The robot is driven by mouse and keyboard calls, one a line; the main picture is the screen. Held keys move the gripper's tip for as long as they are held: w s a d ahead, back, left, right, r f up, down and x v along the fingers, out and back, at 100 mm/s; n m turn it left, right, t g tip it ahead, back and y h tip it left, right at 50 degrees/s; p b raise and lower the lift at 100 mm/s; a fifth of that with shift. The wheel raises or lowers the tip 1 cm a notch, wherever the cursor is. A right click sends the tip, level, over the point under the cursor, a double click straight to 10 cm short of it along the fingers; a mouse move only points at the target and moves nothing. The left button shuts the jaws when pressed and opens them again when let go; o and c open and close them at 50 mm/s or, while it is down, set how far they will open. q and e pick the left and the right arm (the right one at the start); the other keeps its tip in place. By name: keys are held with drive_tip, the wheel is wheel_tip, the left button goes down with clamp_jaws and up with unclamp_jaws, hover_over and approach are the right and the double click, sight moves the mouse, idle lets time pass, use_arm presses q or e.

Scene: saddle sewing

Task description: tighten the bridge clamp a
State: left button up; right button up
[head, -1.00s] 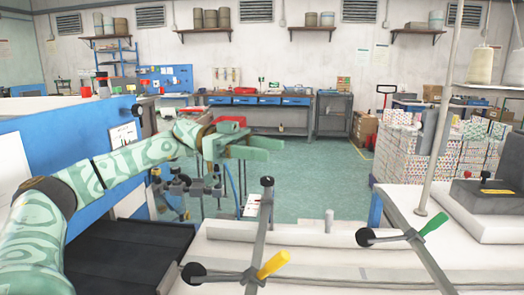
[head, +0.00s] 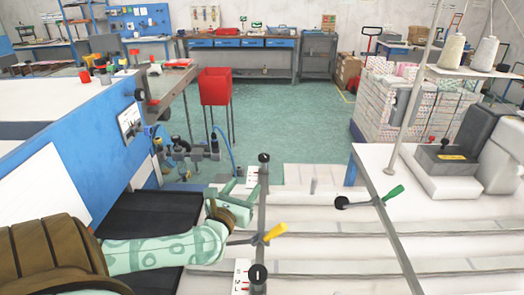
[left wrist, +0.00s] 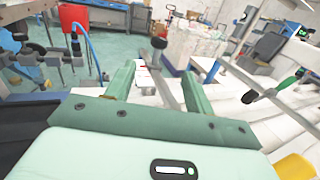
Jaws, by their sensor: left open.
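Two grey bridge bars cross the white table; no label tells which clamp is a. The nearer bar (head: 262,205) carries a yellow handle (head: 272,234), and a black knob (head: 264,158) tops its far end. The other bar (head: 395,225) has a green handle (head: 393,193) and a black ball (head: 341,202). My left gripper (head: 238,190) is open, low beside the nearer bar on its left. In the left wrist view the open fingers (left wrist: 155,88) have no object gripped; part of a bar with a black knob (left wrist: 159,43) shows beyond them. The yellow handle (left wrist: 297,167) is at lower right. My right gripper is out of view.
A blue-sided machine (head: 90,165) stands left, with a black ribbed surface (head: 155,215) beside the table. A red bin (head: 215,86) stands beyond. A sewing machine (head: 447,158) and thread cones (head: 452,50) are at right. Ridged white table surface (head: 350,250) lies open in front.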

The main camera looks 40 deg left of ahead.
sight(262, 161)
use_arm(q)
drive_tip(key=b+x, duration=0.1)
drive_tip(key=x, duration=0.4)
drive_tip(key=b+x, duration=0.1)
drive_tip(key=x, duration=0.4)
drive_tip(key=b+x, duration=0.1)
drive_tip(key=x, duration=0.5)
drive_tip(key=shift+w+f, duration=0.1)
drive_tip(key=shift+f, duration=0.25)
drive_tip(key=c, duration=0.9)
